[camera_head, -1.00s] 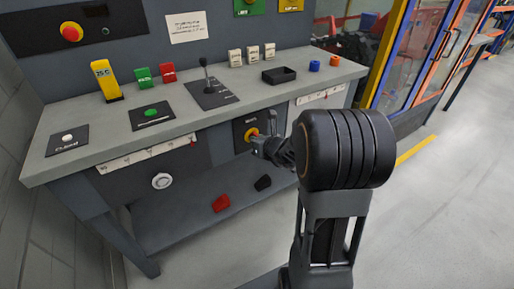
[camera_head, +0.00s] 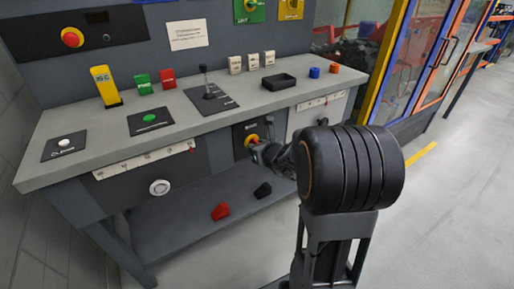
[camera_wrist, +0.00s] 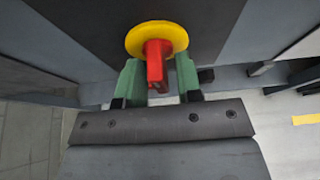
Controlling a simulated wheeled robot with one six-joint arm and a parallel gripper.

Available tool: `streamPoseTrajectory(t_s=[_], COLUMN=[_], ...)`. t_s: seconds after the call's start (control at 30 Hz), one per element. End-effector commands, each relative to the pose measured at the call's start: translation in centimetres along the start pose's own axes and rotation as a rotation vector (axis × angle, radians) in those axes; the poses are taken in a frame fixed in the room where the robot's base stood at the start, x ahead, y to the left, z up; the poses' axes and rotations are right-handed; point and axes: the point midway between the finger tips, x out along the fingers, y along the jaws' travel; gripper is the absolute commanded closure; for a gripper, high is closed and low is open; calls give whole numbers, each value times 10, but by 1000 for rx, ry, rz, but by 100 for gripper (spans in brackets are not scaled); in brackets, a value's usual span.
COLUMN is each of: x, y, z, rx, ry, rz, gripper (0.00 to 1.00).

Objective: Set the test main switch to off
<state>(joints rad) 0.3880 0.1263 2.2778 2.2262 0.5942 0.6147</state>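The main switch is a red handle (camera_wrist: 155,66) on a yellow round plate (camera_wrist: 178,36), on a dark panel. In the head view the switch (camera_head: 250,140) sits on the bench front below the worktop, partly hidden by my gripper (camera_head: 262,150). In the wrist view my gripper (camera_wrist: 160,80) has its green fingers on either side of the red handle. The gripper looks open around it, with a small gap at the right finger. Contact at the left finger cannot be told. The handle appears upright in the wrist view.
The worktop (camera_head: 105,160) above holds a black lever (camera_head: 207,85), a yellow device (camera_head: 105,86), green and red blocks, and a black tray (camera_head: 278,82). A red piece (camera_head: 220,211) and a black piece (camera_head: 262,190) lie on the lower shelf (camera_head: 180,225). Open floor lies right.

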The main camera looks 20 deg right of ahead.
Motion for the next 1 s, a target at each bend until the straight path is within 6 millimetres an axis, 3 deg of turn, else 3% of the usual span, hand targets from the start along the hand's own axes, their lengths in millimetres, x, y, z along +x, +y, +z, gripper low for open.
streamPoseTrajectory(t_s=[0.27, 0.43, 0.9, 1.0], x=[0, -12, -112, -118], y=[0, 0, -1, -1], z=[0, 3, 4, -3], rx=[0, 0, 1, -4], ry=[-1, -3, -2, -10], rz=[0, -1, -5, 0], gripper=[62, 62, 62, 62])
